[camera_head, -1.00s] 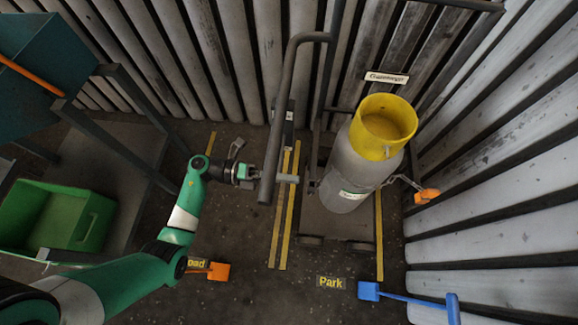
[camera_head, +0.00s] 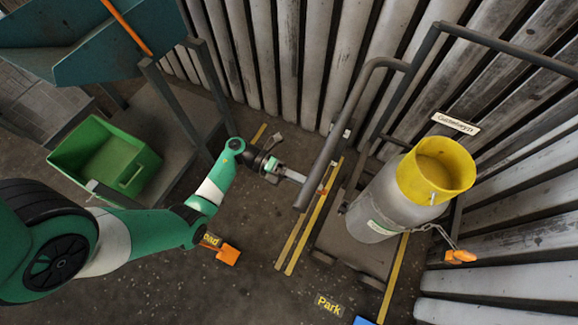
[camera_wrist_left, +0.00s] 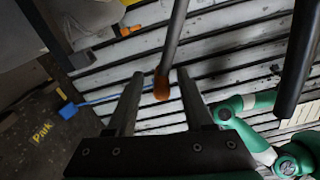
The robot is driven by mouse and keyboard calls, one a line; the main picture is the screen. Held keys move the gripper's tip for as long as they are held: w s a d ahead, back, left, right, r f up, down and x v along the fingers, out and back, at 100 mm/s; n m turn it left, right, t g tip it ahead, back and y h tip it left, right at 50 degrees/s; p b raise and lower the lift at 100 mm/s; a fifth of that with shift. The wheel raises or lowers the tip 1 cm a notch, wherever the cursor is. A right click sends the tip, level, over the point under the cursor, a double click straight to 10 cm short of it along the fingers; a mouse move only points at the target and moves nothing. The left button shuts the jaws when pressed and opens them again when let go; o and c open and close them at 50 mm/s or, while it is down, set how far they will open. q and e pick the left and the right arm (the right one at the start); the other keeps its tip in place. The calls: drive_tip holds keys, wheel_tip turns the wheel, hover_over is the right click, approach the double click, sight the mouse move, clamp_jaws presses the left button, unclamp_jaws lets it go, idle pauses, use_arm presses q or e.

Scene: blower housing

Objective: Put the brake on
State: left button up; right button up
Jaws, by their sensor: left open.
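A trolley (camera_head: 350,241) carries a grey gas cylinder with a yellow collar (camera_head: 436,170) and has a long bent grey handle (camera_head: 336,140). My left gripper (camera_head: 298,177) is open beside the handle's lower end, pointing towards the trolley. In the left wrist view, a thin grey lever with an orange-brown knob (camera_wrist_left: 162,88) lies across the gap between the open fingers of my left gripper (camera_wrist_left: 160,77). It looks like the brake lever. I cannot tell whether the fingers touch it.
A green bin (camera_head: 104,158) and a teal hopper (camera_head: 90,45) stand at left. An orange wedge (camera_head: 228,254) and a "Park" sign (camera_head: 329,305) lie on the floor. Slatted walls (camera_head: 500,255) close the back and right. An orange piece hangs on the cylinder's chain.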

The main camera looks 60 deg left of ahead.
use_arm(q)
drive_tip(key=v, duration=0.8)
drive_tip(key=shift+p, duration=0.3)
